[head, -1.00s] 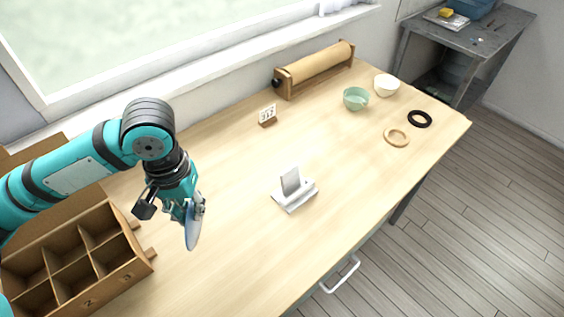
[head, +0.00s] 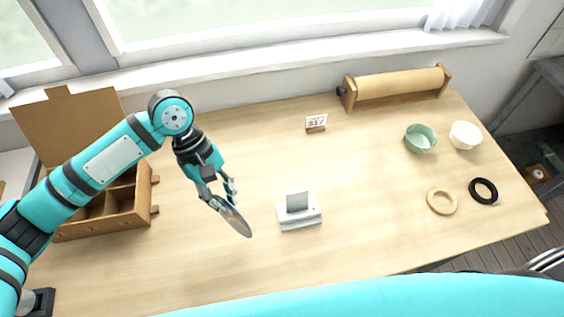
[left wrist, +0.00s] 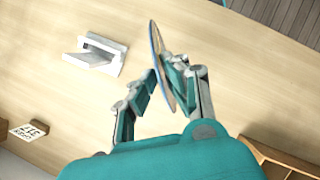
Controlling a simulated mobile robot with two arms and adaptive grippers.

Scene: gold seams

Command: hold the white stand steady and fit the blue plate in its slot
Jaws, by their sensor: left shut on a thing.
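The white stand (head: 300,222) sits upright on the wooden table near its middle, with a grey upright back piece. It also shows at the upper left of the left wrist view (left wrist: 98,58). My left gripper (head: 222,197) is shut on the blue plate (head: 234,218), which looks grey-blue and hangs tilted, to the left of the stand and apart from it. In the left wrist view the plate (left wrist: 158,52) appears nearly edge-on at the fingers (left wrist: 165,82). The slot is too small to make out. My right gripper is not in view.
A divided wooden box (head: 125,216) stands at the left. A calendar block (head: 316,124), paper roll (head: 400,84), green cup (head: 420,138), white bowl (head: 465,135), wooden ring (head: 442,201) and black ring (head: 483,191) lie behind and right. The table around the stand is clear.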

